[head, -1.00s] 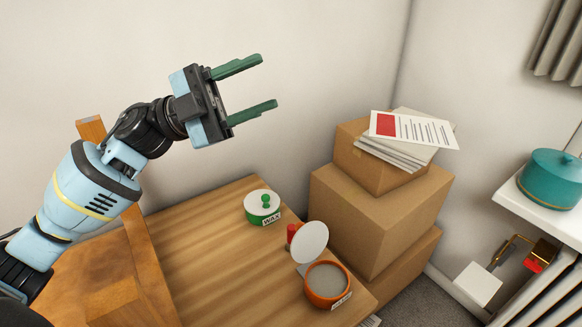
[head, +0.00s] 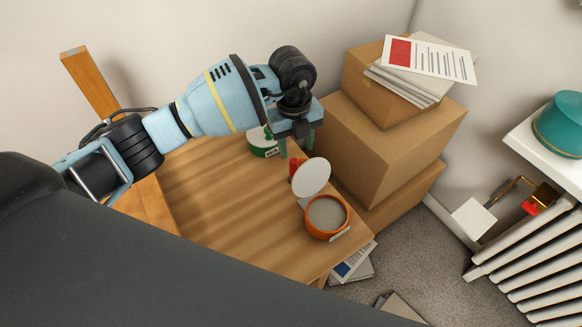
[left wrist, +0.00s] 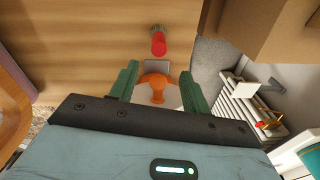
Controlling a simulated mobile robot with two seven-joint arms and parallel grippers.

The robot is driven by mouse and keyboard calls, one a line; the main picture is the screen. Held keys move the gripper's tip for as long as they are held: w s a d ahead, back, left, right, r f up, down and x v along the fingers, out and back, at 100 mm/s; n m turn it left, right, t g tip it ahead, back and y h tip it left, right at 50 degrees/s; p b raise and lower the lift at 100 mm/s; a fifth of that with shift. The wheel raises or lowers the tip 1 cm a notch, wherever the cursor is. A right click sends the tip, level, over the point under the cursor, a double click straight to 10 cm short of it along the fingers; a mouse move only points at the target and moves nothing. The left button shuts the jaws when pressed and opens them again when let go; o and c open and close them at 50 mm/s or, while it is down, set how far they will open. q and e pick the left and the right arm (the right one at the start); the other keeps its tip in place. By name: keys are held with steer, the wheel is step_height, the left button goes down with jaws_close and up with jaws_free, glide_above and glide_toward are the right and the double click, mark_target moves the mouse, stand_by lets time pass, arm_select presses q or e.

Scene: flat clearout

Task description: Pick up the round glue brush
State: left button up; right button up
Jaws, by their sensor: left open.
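A small red upright piece (head: 294,168), which I take to be the round glue brush, stands on the wooden table behind a tilted white lid (head: 312,177). In the left wrist view the red brush (left wrist: 158,47) has a grey end and lies just beyond the fingertips. My left gripper (head: 296,147) is open, points down and is empty above and behind the lid. In the left wrist view an orange knob (left wrist: 157,88) shows between the left gripper's fingers (left wrist: 159,70). My right gripper is not in view.
An open orange tin (head: 327,232) with grey contents stands in front of the lid. A green wax tin (head: 264,151) is partly hidden by my left arm. Stacked cardboard boxes (head: 385,150) stand close on the right. The table's left part (head: 215,200) is clear.

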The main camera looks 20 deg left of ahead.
mark_target(294, 161)
arm_select(q)
steer(key=shift+a+f+y, duration=0.2)
steer(key=shift+a+y, duration=0.1)
steer(key=shift+a, duration=0.1)
step_height(294, 161, down, 2)
steer(key=shift+w+d+f, duration=0.1)
steer(key=shift+f, duration=1.35)
steer(key=shift+w+f, duration=0.1)
steer(key=shift+f, duration=1.35)
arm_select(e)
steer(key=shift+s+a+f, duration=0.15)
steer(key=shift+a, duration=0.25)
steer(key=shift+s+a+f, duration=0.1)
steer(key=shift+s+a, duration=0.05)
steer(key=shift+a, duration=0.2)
arm_select(q)
jaws_close()
steer(key=shift+r, duration=0.55)
step_height(294, 161, up, 17)
steer(key=shift+p, duration=0.45)
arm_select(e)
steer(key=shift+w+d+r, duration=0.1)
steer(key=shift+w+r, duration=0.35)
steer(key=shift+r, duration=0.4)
